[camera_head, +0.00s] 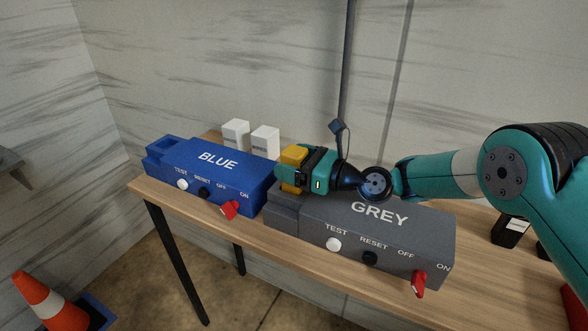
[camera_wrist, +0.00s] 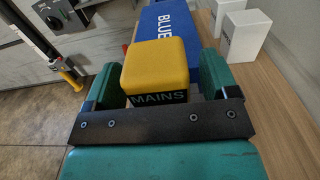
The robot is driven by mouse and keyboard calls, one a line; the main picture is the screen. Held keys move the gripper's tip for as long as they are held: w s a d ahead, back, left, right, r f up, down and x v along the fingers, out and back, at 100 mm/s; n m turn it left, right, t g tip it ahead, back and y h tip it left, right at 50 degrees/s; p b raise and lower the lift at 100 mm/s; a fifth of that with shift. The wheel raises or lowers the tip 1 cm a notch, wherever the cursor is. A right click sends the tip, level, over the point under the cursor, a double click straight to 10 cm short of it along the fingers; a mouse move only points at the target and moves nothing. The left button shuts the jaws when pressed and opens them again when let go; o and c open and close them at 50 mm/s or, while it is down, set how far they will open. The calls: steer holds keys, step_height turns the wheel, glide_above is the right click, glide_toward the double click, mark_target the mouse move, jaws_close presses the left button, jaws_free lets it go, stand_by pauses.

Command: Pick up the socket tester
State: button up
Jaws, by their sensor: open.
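A yellow block marked MAINS (camera_wrist: 157,65), which looks like the socket tester, sits between the fingers of my gripper (camera_wrist: 158,82) in the wrist view. The fingers stand apart on either side of it, with a gap showing at the right finger. In the head view the yellow block (camera_head: 293,155) is at the left end of the grey box (camera_head: 350,213), and my gripper (camera_head: 291,172) reaches it from the right. What lies under the block is hidden by the gripper.
A blue box (camera_head: 215,168) with knobs and a red switch stands left of the grey box. Two white boxes (camera_head: 236,133) (camera_head: 265,141) stand behind it. A black item (camera_head: 509,231) is at the right on the wooden table (camera_head: 480,262). An orange cone (camera_head: 48,300) stands on the floor.

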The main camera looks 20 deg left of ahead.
steer(key=c, duration=1.2)
steer(key=shift+o, duration=0.2)
steer(key=shift+r, duration=0.1)
step_height(320, 180, up, 20)
steer(key=b, duration=0.2)
steer(key=shift+b, duration=0.3)
